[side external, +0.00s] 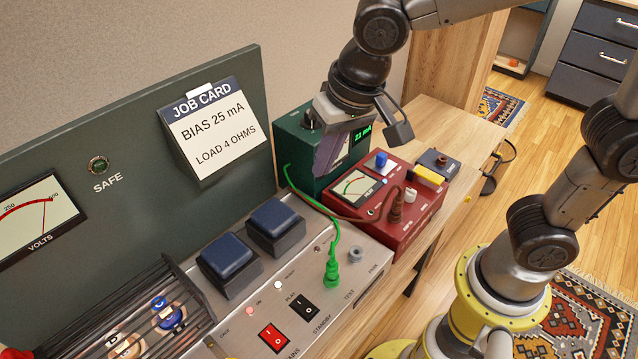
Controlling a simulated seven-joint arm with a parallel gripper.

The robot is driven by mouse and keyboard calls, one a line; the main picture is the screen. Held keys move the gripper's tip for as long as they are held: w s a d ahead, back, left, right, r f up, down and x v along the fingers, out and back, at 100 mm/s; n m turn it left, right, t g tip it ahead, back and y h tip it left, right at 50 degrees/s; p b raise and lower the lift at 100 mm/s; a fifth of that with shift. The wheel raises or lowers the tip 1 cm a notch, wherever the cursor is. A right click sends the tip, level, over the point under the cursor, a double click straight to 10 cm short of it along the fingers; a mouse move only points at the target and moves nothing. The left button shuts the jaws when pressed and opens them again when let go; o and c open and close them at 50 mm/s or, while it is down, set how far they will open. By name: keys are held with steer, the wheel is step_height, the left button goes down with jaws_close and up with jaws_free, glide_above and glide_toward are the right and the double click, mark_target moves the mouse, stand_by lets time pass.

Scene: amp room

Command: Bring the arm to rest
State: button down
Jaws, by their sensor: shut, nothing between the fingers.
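My gripper (325,168) points down in front of the dark green box (294,150), near the back of the bench. Its fingers are shut with nothing between them. They hide part of the box's face; I cannot tell whether they touch it. The box has a black knob (309,117) and a lit green display (361,133) that appears to read 21 mA. My arm reaches down to it from the top of the picture.
A red meter box (420,222) with a brown plug (396,208) stands right of the gripper. A green cable runs to a green plug (332,272) on the metal panel. A job card (212,130) reads BIAS 25 mA, LOAD 4 OHMS. Bare wood (455,125) lies behind.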

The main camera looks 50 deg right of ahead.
steer(key=s+d+r+m+t, duration=0.1)
steer(key=s+d+r, duration=0.15)
steer(key=d, duration=0.35)
steer(key=s+d+r+t, duration=0.1)
steer(key=s+d+r, duration=0.15)
steer(key=d, duration=0.25)
steer(key=s+d+f+n, duration=0.4)
steer(key=s, duration=0.4)
steer(key=shift+s+f+h, duration=0.2)
steer(key=shift+s+h, duration=0.2)
